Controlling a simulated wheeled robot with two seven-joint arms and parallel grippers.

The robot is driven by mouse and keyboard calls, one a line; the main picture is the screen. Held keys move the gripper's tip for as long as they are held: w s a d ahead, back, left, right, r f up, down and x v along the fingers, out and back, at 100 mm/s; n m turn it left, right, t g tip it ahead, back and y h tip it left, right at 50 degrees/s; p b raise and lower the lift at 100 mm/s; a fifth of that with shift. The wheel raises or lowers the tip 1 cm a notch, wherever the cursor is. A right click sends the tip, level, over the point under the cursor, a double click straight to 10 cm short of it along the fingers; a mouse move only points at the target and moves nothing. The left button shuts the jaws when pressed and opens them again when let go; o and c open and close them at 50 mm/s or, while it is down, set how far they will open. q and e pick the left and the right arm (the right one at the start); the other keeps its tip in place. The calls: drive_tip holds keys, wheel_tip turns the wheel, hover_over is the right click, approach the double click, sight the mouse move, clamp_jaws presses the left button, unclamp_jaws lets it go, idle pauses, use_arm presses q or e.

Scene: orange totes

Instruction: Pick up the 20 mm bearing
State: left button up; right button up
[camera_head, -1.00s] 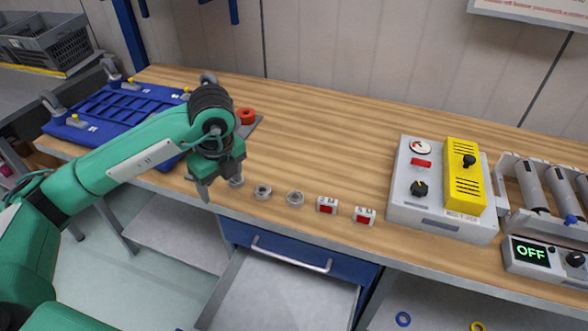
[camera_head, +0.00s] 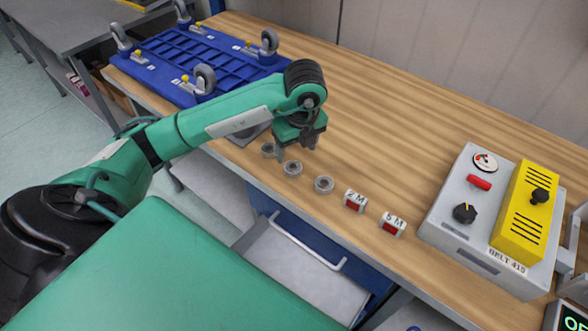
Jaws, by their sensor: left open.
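Three small grey metal ring-shaped bearings stand in a row near the front edge of the wooden bench: a left one (camera_head: 267,150), a middle one (camera_head: 292,168) and a right one (camera_head: 324,184). No size mark is readable on them, so I cannot tell which is 20 mm. My left gripper (camera_head: 296,150) is open, pointing down over the bench. It is close to the left and middle bearings, with one finger beside the left one. It holds nothing that I can see. My right gripper is not in view.
A control box (camera_head: 452,222) with a yellow panel is further right. A blue frame with casters (camera_head: 150,62) lies at the left. An open drawer (camera_head: 300,270) juts out below. The bench's back is clear.

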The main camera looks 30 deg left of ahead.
sight(293, 167)
use_arm(q)
drive_tip(key=shift+a+f, duration=0.25)
drive_tip(key=shift+f, duration=0.95)
drive_tip(key=f, duration=0.3)
drive_tip(key=a+f+p, duration=0.1)
drive_tip(key=shift+w+f, duration=0.2)
drive_tip(key=shift+f, duration=0.15)
drive_tip(key=shift+d, duration=0.1)
drive_tip(key=shift+c, duration=1.1)
drive_tip(key=c, duration=0.7)
drive_tip(key=shift+c, duration=1)
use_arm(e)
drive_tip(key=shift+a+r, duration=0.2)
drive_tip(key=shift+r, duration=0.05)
